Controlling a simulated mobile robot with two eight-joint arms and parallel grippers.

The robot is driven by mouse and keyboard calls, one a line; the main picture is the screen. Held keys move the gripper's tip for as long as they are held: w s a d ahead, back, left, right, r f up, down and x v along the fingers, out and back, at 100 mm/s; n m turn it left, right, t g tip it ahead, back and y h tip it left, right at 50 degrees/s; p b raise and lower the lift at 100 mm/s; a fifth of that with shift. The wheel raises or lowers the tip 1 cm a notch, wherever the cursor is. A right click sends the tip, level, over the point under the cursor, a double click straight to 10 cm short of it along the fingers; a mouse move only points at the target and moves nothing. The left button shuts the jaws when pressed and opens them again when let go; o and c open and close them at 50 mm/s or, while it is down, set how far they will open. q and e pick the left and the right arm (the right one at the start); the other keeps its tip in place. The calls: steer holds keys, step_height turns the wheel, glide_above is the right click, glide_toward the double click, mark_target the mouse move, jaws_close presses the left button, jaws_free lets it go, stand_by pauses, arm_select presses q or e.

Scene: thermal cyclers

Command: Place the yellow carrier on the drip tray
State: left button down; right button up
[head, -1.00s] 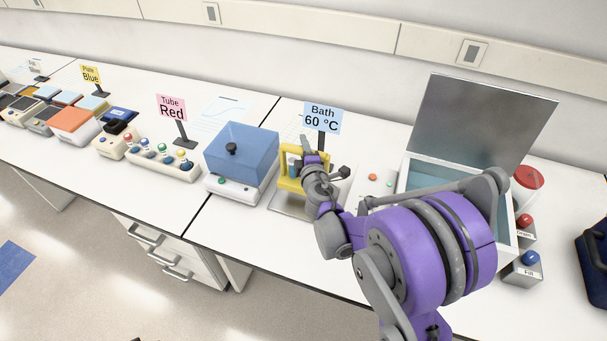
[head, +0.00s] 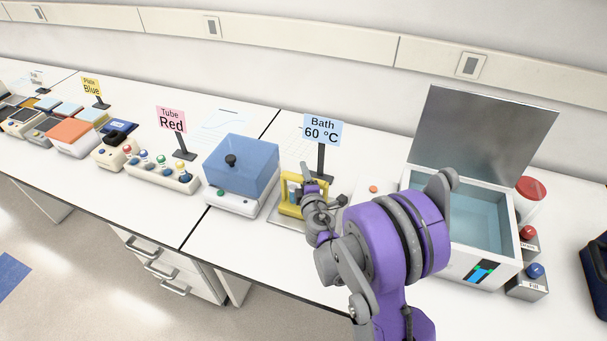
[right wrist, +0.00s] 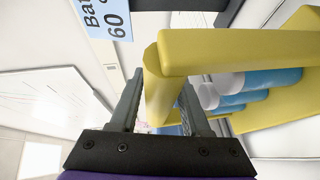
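The yellow carrier (head: 291,208) stands upright at the drip tray, holding blue-and-white capped tubes. The grey drip tray (head: 274,219) shows around its base, right of the blue-lidded unit. My right gripper (head: 308,177) is at the carrier's upper part and partly hides it. In the right wrist view, the carrier (right wrist: 235,45) fills the upper right. One of its yellow bars lies between the spread fingers of my gripper (right wrist: 161,80), with a gap beside the left finger. The gripper looks open. The carrier's underside contact is hidden. My left gripper is not in view.
An open-lidded water bath (head: 480,215) stands to the right, beside the Drain and Fill buttons (head: 527,282). The Bath 60 °C sign (head: 325,130) stands just behind the carrier. The blue-lidded unit (head: 245,165) is close on the left.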

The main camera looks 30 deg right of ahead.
steer(key=shift+o, duration=0.8)
steer(key=s+a+r+m+g+h, duration=0.1)
steer(key=s+r+m, duration=0.1)
steer(key=s, duration=0.5)
steer(key=s+a+r+m+g, duration=0.1)
steer(key=s+a+r+m, duration=0.15)
steer(key=s, duration=0.45)
steer(key=s+a+f+m+g+y, duration=0.2)
steer(key=s+a+m+g+y, duration=0.1)
steer(key=s+a, duration=0.3)
steer(key=s+a+f+m+g+y, duration=0.2)
steer(key=s+a+m+g, duration=0.3)
steer(key=s, duration=0.5)
steer(key=shift+s+a+y, duration=0.15)
steer(key=shift+a+y, duration=0.2)
steer(key=shift+y, duration=0.25)
